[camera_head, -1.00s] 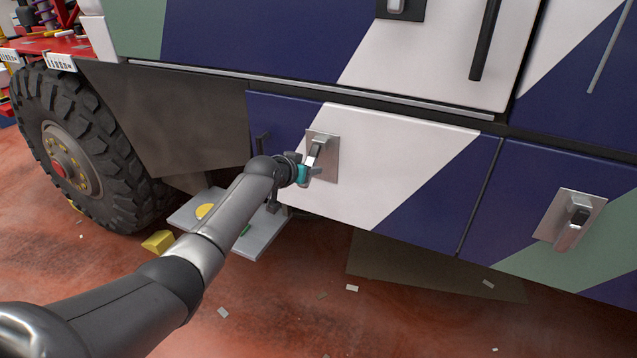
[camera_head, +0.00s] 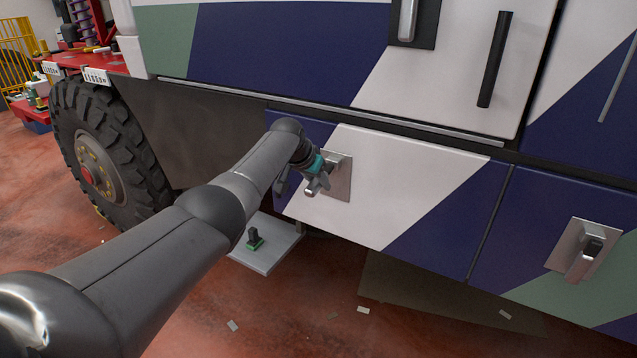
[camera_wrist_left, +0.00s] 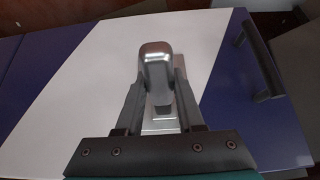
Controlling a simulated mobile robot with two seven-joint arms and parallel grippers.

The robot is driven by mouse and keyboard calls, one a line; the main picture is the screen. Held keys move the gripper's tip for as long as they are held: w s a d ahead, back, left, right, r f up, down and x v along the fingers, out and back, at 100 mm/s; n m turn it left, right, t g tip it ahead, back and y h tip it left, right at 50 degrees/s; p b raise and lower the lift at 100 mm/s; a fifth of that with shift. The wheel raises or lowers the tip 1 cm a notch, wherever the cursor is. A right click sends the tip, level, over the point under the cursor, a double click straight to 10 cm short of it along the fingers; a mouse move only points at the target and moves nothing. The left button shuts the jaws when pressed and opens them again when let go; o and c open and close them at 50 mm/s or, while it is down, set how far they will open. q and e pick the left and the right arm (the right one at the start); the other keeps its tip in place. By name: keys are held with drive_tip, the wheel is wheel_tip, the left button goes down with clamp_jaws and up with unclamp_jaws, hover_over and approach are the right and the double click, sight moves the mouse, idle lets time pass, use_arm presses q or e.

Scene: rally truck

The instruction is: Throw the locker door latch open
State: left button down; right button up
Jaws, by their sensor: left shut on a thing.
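The low locker door (camera_head: 400,180) is white and navy and sits flush in the truck's side. Its silver latch plate (camera_head: 345,180) is near the door's left edge. My left gripper (camera_head: 316,182), with a teal band, is at this plate, shut on the latch handle (camera_head: 313,188), whose metal end sticks out. In the left wrist view the handle (camera_wrist_left: 155,62) stands between my two dark fingers, with part of the plate (camera_wrist_left: 160,124) behind it. The fingers hide part of the handle. My right gripper is out of view.
A second latch (camera_head: 583,252) is on the door to the right. A large wheel (camera_head: 110,160) stands at the left. A grey board (camera_head: 270,255) lies below my arm. The red floor in front has scattered scraps.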

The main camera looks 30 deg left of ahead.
sight(314, 183)
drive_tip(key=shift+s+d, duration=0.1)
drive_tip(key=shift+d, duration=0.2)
use_arm(q)
drive_tip(key=c, duration=0.5)
unclamp_jaws()
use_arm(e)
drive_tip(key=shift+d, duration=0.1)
use_arm(q)
drive_tip(key=shift+p+v, duration=0.7)
drive_tip(key=shift+v, duration=0.55)
drive_tip(key=shift+s+r, duration=0.4)
drive_tip(key=shift+r, duration=0.25)
drive_tip(key=v, duration=1.1)
drive_tip(key=shift+r, duration=0.1)
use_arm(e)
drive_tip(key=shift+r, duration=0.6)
